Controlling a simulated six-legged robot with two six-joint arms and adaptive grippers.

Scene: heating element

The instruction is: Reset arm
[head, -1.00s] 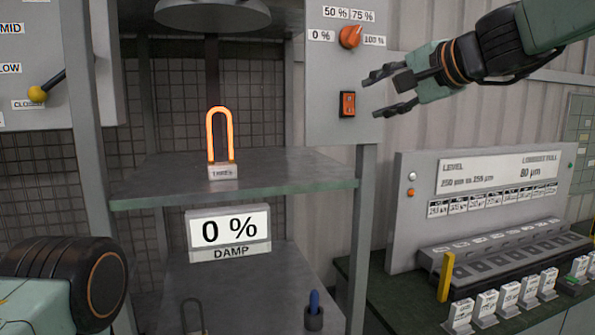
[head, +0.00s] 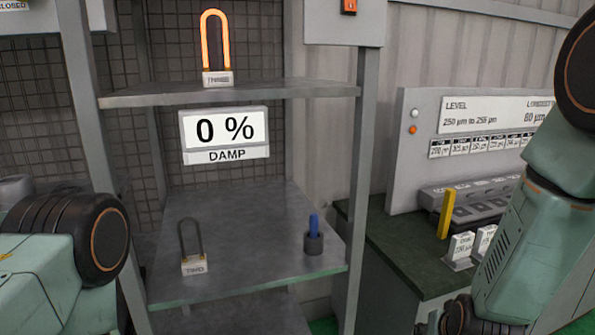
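My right arm (head: 535,220) hangs down at the right edge of the head view, in front of the side bench. Its gripper is out of the picture below. My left arm (head: 70,245) shows at the lower left, and its gripper is not in view. A glowing orange heating element (head: 216,45) with a base marked THREE stands upright on the upper shelf (head: 290,88). A dark, unlit element marked TWO (head: 194,264) stands on the lower shelf (head: 255,255). A blue-topped peg in a dark holder (head: 313,240) stands at that shelf's right.
A sign reading 0 % DAMP (head: 224,135) hangs under the upper shelf. An orange switch (head: 349,6) is at the top edge. The side bench (head: 400,255) carries a LEVEL panel (head: 420,165), a yellow post (head: 446,213) and white labelled blocks (head: 460,246).

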